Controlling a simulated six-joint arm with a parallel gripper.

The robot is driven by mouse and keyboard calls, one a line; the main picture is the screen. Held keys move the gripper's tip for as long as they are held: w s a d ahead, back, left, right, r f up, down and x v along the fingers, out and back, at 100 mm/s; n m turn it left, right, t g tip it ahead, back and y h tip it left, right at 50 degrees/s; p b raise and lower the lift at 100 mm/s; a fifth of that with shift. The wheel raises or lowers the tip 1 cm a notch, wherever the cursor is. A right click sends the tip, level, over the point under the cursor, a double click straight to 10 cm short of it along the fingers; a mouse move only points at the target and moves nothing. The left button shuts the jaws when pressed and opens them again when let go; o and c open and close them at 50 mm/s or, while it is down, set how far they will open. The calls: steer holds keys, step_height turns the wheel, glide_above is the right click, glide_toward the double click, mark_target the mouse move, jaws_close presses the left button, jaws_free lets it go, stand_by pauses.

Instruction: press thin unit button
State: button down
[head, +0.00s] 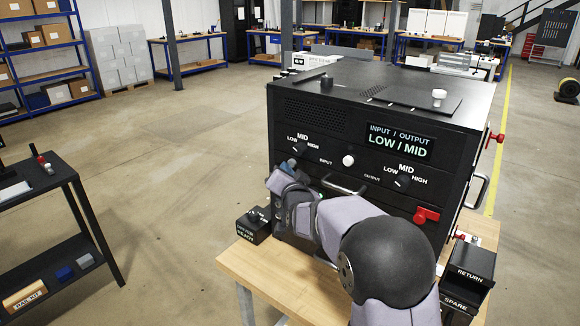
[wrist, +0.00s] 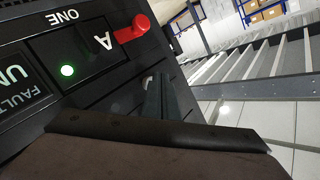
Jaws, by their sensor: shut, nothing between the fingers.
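The black rack (head: 330,110) stands on a wooden bench, with a lit "LOW / MID" display, two dial knobs and a round white button (head: 348,160) on its front. In the wrist view my gripper (wrist: 158,92) is shut and empty, close to a dark tilted panel. I cannot tell which part is the thin unit's button.
A small black box (head: 254,226) sits at the bench's left corner. RETURN and SPARE bins (head: 470,262) stand at its right. Red latches (head: 426,215) and metal handles stick out from the rack. A black cart (head: 50,190) stands at left, with open floor between.

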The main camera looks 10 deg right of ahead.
steer(key=shift+a, duration=0.1)
steer(key=shift+s+a, duration=2.05)
steer(key=shift+s, duration=0.1)
steer(key=s+a+f+n+g+y, duration=0.1)
steer(key=s+a+f+n+g, duration=0.15)
steer(key=s+f+g, duration=0.55)
steer(key=s+a+f+n+g+y, duration=0.1)
steer(key=s+f+n, duration=0.3)
steer(key=f, duration=0.7)
steer(key=s+d+f+n+g+h, duration=0.1)
steer(key=s+d+f+g, duration=0.25)
steer(key=s, duration=0.65)
steer(key=s+d+f+n+g, duration=0.1)
steer(key=s+d+f+g, duration=0.2)
steer(key=s, duration=0.8)
steer(key=s+d+r+m+h, duration=0.1)
steer(key=s+d+r, duration=0.2)
steer(key=s+d, duration=0.2)
steer(key=shift+s+d+r+g, duration=0.2)
steer(key=shift+s+d+g, duration=0.2)
steer(key=shift+s, duration=0.3)
